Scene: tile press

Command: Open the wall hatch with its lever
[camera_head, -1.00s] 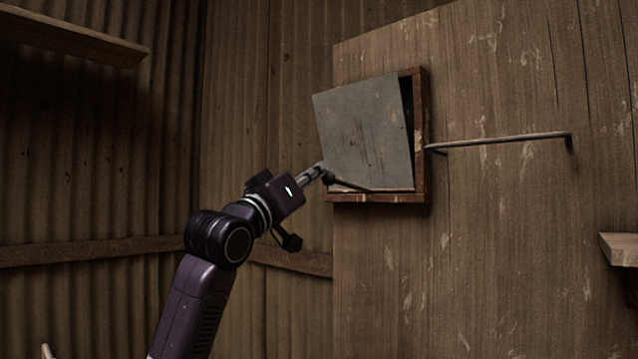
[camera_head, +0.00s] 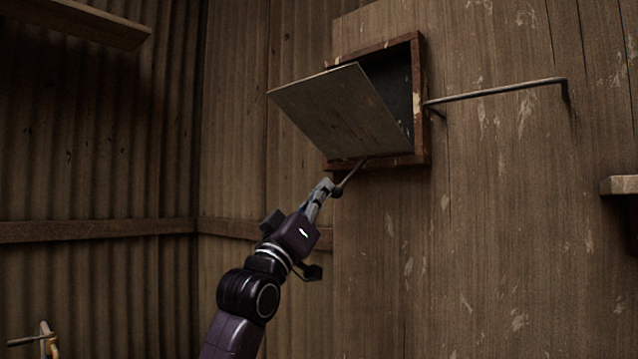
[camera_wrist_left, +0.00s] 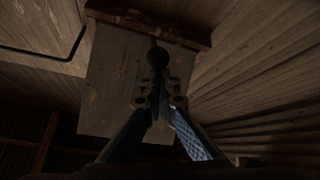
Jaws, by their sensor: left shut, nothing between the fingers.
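The wall hatch has a grey metal door (camera_head: 340,112) set in a rust-brown frame (camera_head: 420,100). The door is tilted outward, its upper edge well away from the frame, and the dark inside (camera_head: 392,82) shows behind it. A dark lever (camera_head: 352,172) with a round knob sticks out at the door's lower edge. My left gripper (camera_head: 328,187) is shut with its fingertips at the knob, with nothing between the fingers. In the left wrist view the knob (camera_wrist_left: 158,56) is just beyond the fingertips, in front of the door (camera_wrist_left: 112,85). My right gripper is not in view.
A thin metal rail (camera_head: 500,91) sticks out from the wooden panel right of the hatch. A wooden shelf (camera_head: 75,20) is at the upper left and a ledge (camera_head: 620,185) at the right edge. A brass-coloured fitting (camera_head: 46,340) is at the lower left.

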